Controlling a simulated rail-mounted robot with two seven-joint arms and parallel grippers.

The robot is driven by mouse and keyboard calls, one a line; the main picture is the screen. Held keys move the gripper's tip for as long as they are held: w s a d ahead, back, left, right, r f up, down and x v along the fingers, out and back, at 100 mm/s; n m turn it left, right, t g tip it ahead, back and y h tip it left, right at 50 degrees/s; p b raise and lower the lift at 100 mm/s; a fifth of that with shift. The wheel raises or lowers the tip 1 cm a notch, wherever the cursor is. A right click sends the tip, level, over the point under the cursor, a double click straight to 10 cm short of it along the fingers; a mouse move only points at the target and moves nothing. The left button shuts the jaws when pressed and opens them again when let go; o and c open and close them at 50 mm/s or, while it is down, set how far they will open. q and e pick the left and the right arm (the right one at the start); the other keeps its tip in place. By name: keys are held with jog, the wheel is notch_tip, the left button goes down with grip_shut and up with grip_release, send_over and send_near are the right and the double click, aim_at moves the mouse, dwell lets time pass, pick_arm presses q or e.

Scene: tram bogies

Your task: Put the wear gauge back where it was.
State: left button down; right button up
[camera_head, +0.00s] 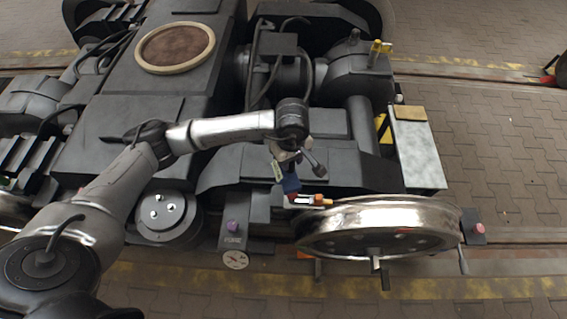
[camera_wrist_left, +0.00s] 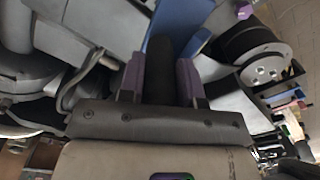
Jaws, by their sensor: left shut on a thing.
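My left gripper (camera_head: 290,167) hangs over the bogie, just beyond the left end of the shiny wheel (camera_head: 385,219). It is shut on a blue piece (camera_head: 291,186), which I take to be the wear gauge. In the left wrist view, blue faces (camera_wrist_left: 178,30) show beyond the two purple fingers (camera_wrist_left: 160,80), with a dark part between the fingers. A small orange and white item (camera_head: 312,200) shows directly below the blue piece, by the wheel rim. I cannot tell whether they touch or are joined. My right gripper is not in view.
A grey box with a tan pad (camera_head: 411,113) stands on the right. A purple knob (camera_head: 233,226) and a round dial (camera_head: 235,260) are at the front. A yellow fitting (camera_head: 380,47) stands at the back. The paved floor (camera_head: 500,150) on the right is clear.

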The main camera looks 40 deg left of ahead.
pick_arm(q)
jog(key=shift+w+a+f+b, duration=0.95)
jog(key=shift+w+a+f, duration=0.4)
jog(key=shift+f, duration=0.6)
jog(key=shift+w+a+f+b, duration=0.95)
jog(key=shift+w+a+f, duration=0.4)
jog(key=shift+f, duration=0.55)
jog(key=shift+w+a+f+b, duration=0.95)
jog(key=shift+w+a+f, duration=0.4)
jog(key=shift+f, duration=0.6)
jog(key=shift+f, duration=0.2)
jog(key=c, duration=0.8)
grip_release()
